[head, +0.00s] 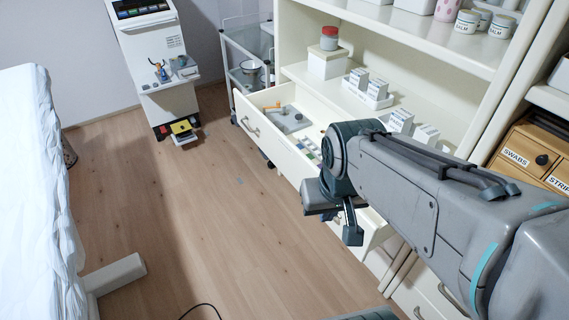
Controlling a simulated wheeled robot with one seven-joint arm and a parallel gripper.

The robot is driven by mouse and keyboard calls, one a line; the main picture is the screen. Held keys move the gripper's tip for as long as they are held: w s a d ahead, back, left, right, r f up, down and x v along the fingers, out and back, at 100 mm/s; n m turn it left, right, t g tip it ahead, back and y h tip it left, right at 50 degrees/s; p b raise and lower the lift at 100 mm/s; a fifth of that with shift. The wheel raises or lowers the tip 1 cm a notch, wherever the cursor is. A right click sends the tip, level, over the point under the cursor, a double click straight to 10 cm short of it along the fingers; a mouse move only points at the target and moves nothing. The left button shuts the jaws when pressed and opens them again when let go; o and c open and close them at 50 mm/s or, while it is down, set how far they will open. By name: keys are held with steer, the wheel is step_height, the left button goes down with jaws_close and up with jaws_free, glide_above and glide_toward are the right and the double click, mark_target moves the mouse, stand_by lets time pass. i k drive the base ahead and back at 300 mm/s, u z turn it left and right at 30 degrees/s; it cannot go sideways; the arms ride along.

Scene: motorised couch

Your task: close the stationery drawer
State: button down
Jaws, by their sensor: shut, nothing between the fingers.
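A white drawer (273,145) stands pulled out from the cream cabinet, with a metal handle (249,127) on its front. Inside lie a flat grey item (291,118), a small orange item (273,106) and several small coloured pieces (307,148). I take this as the stationery drawer; no label shows on it. My gripper (348,226) is shut and empty, pointing down by the right part of the drawer front. My arm hides that part of the drawer, and I cannot tell whether the gripper touches it.
Shelves above hold a red-lidded jar (329,38), small white boxes and balm jars (467,22). A wooden drawer box (535,155) stands at right. A white machine (150,60) and a trolley (245,50) stand behind. A white couch (35,180) is at left. Wooden floor (185,210) between is mostly clear.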

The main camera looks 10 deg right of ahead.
mark_target(294, 148)
steer(key=u, duration=0.95)
steer(key=i, duration=0.8)
steer(key=z, duration=0.35)
